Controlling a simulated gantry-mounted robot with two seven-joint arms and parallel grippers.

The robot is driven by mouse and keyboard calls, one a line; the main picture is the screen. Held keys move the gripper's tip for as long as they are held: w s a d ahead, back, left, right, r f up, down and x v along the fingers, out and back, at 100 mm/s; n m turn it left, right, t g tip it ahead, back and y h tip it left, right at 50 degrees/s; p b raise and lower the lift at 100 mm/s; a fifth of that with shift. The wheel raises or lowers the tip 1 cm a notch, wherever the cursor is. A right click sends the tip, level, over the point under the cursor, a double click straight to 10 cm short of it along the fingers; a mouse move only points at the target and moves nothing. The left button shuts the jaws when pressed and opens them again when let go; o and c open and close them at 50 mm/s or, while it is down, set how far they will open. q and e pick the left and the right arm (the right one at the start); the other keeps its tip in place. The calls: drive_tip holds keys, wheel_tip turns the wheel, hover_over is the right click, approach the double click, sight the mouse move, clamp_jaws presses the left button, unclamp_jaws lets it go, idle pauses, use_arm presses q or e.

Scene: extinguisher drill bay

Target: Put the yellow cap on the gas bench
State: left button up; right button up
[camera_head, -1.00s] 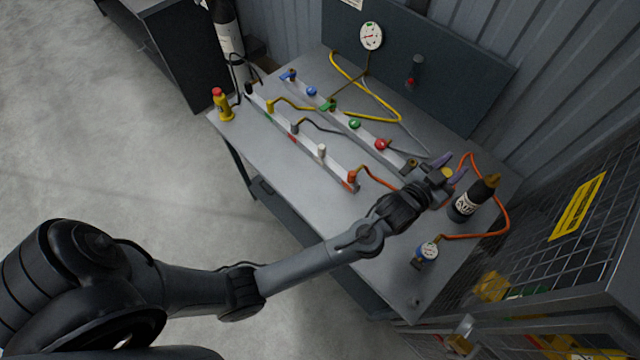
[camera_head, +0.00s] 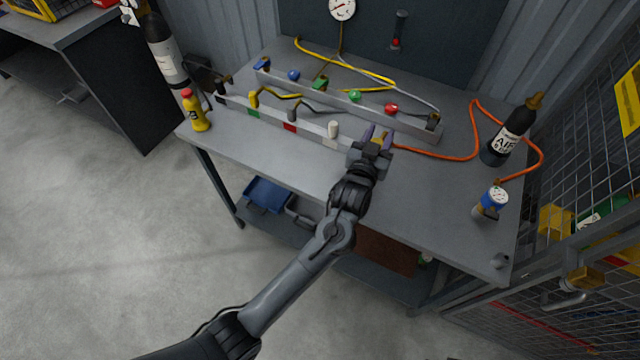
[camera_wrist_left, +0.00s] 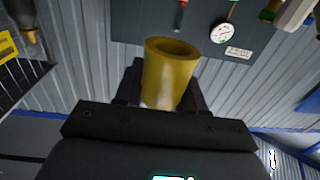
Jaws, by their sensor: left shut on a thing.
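My left gripper (camera_head: 377,137) is shut on the yellow cap (camera_wrist_left: 168,75), a hollow cylinder whose open end shows in the left wrist view. In the head view, the gripper is over the gas bench (camera_head: 440,192), near the right end of the front rail (camera_head: 310,133). It hides that rail end and most of the cap; I cannot tell how high the cap is above the bench. The rear rail (camera_head: 340,100) carries blue, green and red fittings. My right gripper is not in view.
A yellow bottle (camera_head: 193,112) stands at the left corner. A mesh cage (camera_head: 590,150) stands beyond the right side.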

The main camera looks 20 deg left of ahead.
use_arm(q)
drive_tip(key=shift+a+f, duration=0.3)
drive_tip(key=shift+f, duration=0.1)
drive_tip(key=s+a+f, duration=0.1)
drive_tip(key=a+f, duration=0.1)
drive_tip(key=a, duration=0.1)
drive_tip(key=s+a+f+b, duration=0.1)
drive_tip(key=s+a+f, duration=0.1)
drive_tip(key=a, duration=0.2)
drive_tip(key=s+a+f+b, duration=0.1)
drive_tip(key=a+f, duration=0.1)
drive_tip(key=a, duration=0.1)
drive_tip(key=shift+s+a+f, duration=0.15)
drive_tip(key=shift+a+f, duration=0.1)
drive_tip(key=shift+a, duration=0.05)
drive_tip(key=shift+f+b, duration=0.8)
drive_tip(key=shift+f, duration=1.25)
drive_tip(key=o, duration=1)
drive_tip(key=shift+f, duration=0.1)
